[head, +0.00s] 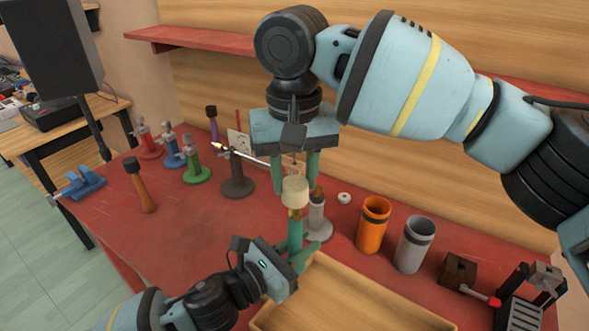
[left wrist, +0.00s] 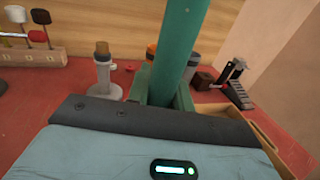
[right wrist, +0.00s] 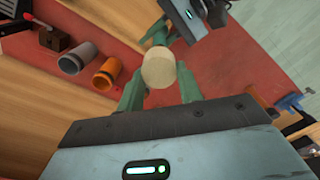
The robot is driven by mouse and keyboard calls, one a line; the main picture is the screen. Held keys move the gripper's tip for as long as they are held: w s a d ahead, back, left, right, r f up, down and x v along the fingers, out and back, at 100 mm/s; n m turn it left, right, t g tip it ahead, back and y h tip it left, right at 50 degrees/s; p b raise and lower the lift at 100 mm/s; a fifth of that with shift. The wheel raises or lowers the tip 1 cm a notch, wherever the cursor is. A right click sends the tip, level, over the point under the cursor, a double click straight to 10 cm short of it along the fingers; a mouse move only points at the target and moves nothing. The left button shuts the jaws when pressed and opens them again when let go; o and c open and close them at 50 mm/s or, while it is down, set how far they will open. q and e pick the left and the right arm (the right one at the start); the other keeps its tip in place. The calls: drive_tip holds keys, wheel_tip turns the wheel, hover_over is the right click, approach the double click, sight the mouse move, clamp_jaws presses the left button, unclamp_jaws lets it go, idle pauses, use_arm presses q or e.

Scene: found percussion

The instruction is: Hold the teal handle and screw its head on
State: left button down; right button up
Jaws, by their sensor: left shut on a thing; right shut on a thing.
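The teal handle (head: 295,236) stands upright above the red table, near the wooden tray. My left gripper (head: 297,257) is shut around its lower part; the handle also rises between the fingers in the left wrist view (left wrist: 176,50). A cream cylindrical head (head: 295,188) sits over the handle's top, in line with it, with a brownish-gold collar between them. My right gripper (head: 295,182) points down from above and is shut on the head. The head also shows between the fingers in the right wrist view (right wrist: 159,68). I cannot tell how far the thread is engaged.
A grey stand (head: 317,222) is close behind the handle. An orange cup (head: 373,226) and a grey cup (head: 413,247) stand to the right. The shallow wooden tray (head: 385,299) lies in front. Several coloured stands and a dark stand (head: 237,183) are at the left; the table's left front is clear.

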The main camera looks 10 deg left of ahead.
drive_tip(key=shift+f, duration=0.45)
drive_tip(key=shift+f, duration=0.6)
idle(0.4)
drive_tip(key=m, duration=0.4)
drive_tip(key=shift+d, duration=0.1)
drive_tip(key=m, duration=0.5)
drive_tip(key=shift+d, duration=0.1)
drive_tip(key=m, duration=0.6)
drive_tip(key=shift+s+d, duration=0.1)
drive_tip(key=m, duration=0.7)
drive_tip(key=shift+s+m, duration=0.15)
drive_tip(key=shift+m, duration=0.15)
